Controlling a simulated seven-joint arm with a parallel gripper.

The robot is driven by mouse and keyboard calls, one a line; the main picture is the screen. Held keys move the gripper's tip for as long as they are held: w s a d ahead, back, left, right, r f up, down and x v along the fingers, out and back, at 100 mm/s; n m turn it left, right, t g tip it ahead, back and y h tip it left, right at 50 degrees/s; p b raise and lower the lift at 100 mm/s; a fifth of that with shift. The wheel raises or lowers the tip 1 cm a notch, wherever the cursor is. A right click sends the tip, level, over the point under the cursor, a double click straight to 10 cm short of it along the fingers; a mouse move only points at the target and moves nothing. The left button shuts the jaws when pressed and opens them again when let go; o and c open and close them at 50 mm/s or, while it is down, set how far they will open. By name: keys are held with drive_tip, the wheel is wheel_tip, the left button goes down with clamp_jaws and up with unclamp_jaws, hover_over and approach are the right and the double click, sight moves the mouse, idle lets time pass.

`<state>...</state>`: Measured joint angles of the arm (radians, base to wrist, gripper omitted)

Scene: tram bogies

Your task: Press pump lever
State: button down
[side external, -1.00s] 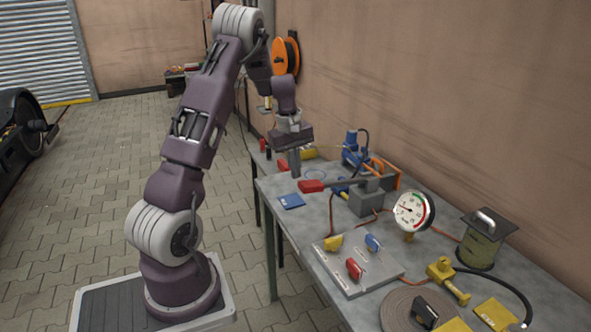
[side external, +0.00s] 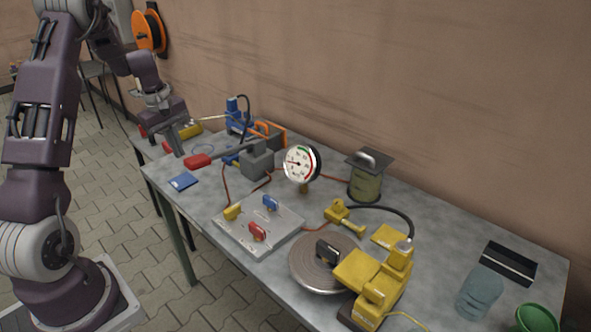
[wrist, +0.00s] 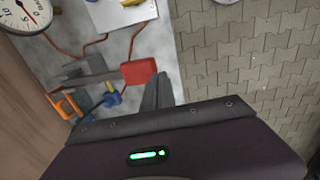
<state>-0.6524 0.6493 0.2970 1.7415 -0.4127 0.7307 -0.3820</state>
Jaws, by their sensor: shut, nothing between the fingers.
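The pump lever is a dark bar with a red handle (side external: 198,161) that reaches left from a grey pump block (side external: 258,161) on the bench. The red handle also shows in the wrist view (wrist: 139,72). My gripper (side external: 180,152) points down just left of the red handle, with its tips near handle height. In the wrist view my shut fingers (wrist: 160,88) sit beside the handle's end with nothing between them. Whether they touch it is unclear. A round pressure gauge (side external: 302,164) stands right of the pump block.
A valve plate (side external: 262,232) with yellow, red and blue knobs lies in front of the pump. A blue card (side external: 184,181) lies near the bench edge. A blue device (side external: 237,115) and orange frame (side external: 271,134) stand behind the lever. Yellow tools (side external: 375,280) crowd the right.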

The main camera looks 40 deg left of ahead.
wheel_tip(320, 180, up, 11)
drive_tip(key=g, duration=0.3)
hover_over(196, 159)
drive_tip(key=w, duration=0.2)
drive_tip(key=shift+w, duration=0.2)
drive_tip(key=f, duration=0.4)
drive_tip(key=s+f, duration=0.1)
drive_tip(key=f, duration=0.4)
drive_tip(key=s+f, duration=0.1)
drive_tip(key=f, duration=0.3)
drive_tip(key=shift+f, duration=0.4)
